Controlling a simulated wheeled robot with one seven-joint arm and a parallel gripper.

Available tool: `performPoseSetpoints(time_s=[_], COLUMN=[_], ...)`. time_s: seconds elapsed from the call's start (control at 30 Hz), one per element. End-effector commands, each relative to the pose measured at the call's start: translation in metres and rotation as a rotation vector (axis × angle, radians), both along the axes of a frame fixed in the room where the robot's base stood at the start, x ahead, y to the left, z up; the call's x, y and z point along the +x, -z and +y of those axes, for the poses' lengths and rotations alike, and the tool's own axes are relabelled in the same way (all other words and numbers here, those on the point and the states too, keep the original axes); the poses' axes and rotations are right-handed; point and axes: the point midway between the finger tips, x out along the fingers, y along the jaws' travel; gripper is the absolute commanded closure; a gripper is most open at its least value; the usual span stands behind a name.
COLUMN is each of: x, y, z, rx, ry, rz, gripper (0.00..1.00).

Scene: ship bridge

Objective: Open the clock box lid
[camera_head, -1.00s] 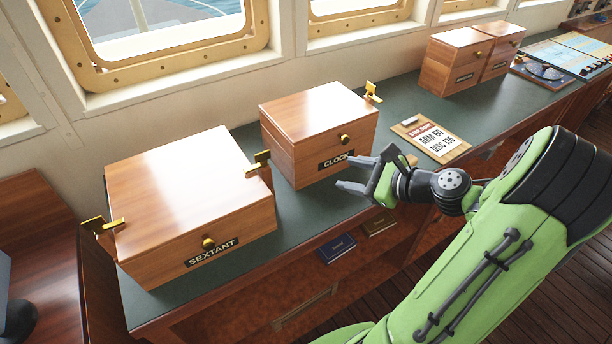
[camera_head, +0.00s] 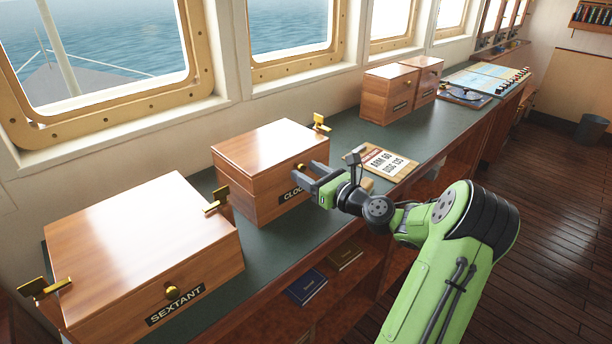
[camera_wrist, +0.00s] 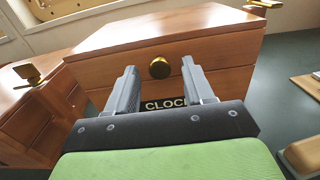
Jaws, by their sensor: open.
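The clock box (camera_head: 262,160) is a wooden box with its lid shut, standing on the green counter. Its brass knob (camera_wrist: 159,68) and CLOCK label (camera_wrist: 165,104) face me in the wrist view. My gripper (camera_head: 314,178) is at the front of the box; its open fingers (camera_wrist: 158,90) point at the front face, one on each side of the knob in the picture. The fingers hide part of the label. I cannot tell whether they touch the box. A brass latch piece (camera_head: 321,122) sticks up at the box's right side.
The sextant box (camera_head: 140,235) stands to the left, with a brass piece (camera_head: 217,200) at its right side. A clipboard (camera_head: 382,161) lies to the right on the counter (camera_head: 345,135). Two smaller wooden boxes (camera_head: 388,94) stand farther back. Books (camera_head: 306,287) lie on a shelf below.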

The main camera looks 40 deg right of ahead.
Motion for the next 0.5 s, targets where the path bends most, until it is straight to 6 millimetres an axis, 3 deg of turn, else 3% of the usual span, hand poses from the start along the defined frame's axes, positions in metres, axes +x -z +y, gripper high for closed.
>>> performPoseSetpoints(time_s=[0.1, 0.33, 0.37, 0.5], x=[0.0098, 0.0113, 0.0112, 0.0110], y=[0.0000, -0.0003, -0.0003, -0.0002], z=[0.0006, 0.0003, 0.0003, 0.0003], rx=[-0.001, 0.000, 0.000, 0.000], ry=[-0.001, 0.000, 0.000, 0.000], rz=[0.000, 0.001, 0.001, 0.001], gripper=[0.48, 0.48, 0.49, 0.71])
